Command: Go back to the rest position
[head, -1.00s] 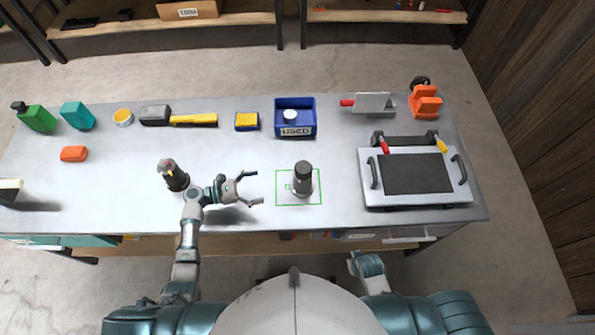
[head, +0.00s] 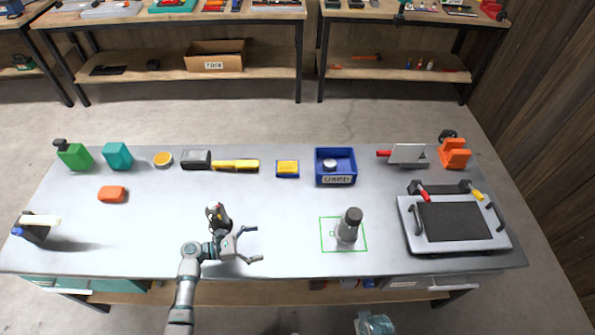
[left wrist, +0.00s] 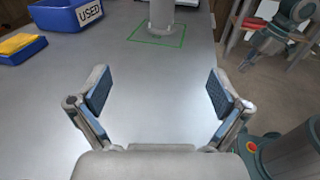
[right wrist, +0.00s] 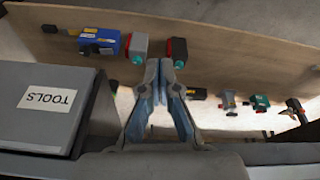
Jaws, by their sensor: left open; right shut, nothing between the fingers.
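My left gripper (head: 252,245) is open and empty, low over the front of the grey table in the head view. Its spread fingers (left wrist: 158,95) show in the left wrist view with nothing between them. My right gripper (right wrist: 160,72) is shut and empty in the right wrist view, beside a grey box labelled TOOLS (right wrist: 45,105). In the head view only part of my right arm (head: 374,323) shows at the bottom edge. A grey bottle with a dark cap (head: 347,228) stands upright inside a green square outline, apart from my left gripper.
A dark holder (head: 218,217) stands just behind my left gripper. A blue USED bin (head: 336,179), yellow box (head: 287,169) and hammer (head: 235,166) lie toward the back. A framed dark plate (head: 455,222) sits at right. The table's front middle is mostly clear.

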